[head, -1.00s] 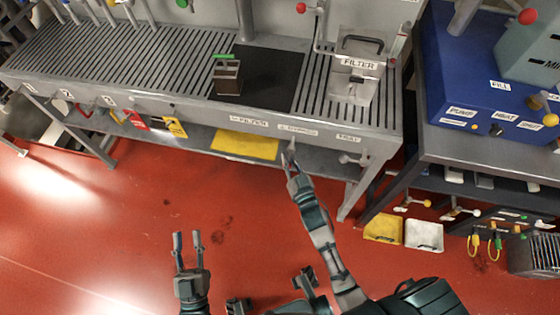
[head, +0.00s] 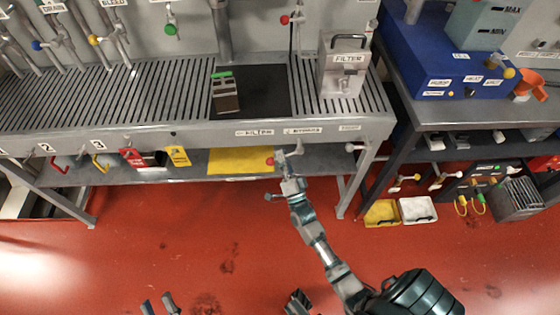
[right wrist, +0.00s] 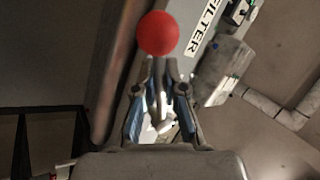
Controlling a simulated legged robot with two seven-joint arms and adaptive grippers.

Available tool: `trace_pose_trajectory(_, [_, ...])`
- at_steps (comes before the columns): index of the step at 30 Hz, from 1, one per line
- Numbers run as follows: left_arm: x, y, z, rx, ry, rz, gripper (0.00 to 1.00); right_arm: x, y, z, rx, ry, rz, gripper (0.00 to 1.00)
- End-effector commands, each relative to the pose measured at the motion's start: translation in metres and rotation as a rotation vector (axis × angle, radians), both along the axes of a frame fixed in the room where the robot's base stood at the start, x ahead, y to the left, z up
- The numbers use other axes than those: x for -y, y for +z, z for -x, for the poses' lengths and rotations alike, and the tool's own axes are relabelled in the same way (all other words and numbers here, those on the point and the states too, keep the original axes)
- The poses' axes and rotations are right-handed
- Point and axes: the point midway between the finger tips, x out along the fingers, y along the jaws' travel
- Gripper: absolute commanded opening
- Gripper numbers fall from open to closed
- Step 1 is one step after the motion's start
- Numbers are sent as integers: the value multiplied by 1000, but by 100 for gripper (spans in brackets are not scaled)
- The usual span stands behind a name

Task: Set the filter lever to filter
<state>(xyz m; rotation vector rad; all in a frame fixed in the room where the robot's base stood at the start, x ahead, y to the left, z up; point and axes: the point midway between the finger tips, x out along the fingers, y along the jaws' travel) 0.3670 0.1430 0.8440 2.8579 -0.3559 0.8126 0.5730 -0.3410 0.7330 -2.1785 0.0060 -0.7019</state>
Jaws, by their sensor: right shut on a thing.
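The filter lever has a red ball knob (head: 270,161) under the front edge of the bench. My right gripper (head: 280,156) is at it. In the right wrist view, the red knob (right wrist: 158,33) stands just beyond my right fingertips (right wrist: 160,66), which are closed on the lever. The lever's shaft is mostly hidden by the fingers. A FILTER label (right wrist: 203,28) is beside the knob. In the head view, a FILTER label (head: 258,132) and a second label (head: 302,130) are on the bench front, above the gripper. My left gripper (head: 160,302) is open and empty above the red floor.
A blue unit (head: 445,65) stands on the right table. The floor in front is clear.

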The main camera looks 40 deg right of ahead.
Motion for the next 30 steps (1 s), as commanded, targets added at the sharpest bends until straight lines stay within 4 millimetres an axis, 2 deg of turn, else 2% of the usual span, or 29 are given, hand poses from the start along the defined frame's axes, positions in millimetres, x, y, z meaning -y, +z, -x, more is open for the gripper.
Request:
trace_pose_trajectory(15, [0,0,1,7,0,3,36,-10,22,-5,224,1,-341,0])
trace_pose_trajectory(30, [1,0,1,4,-2,2,36,-10,29,-5,296,1,-449,0])
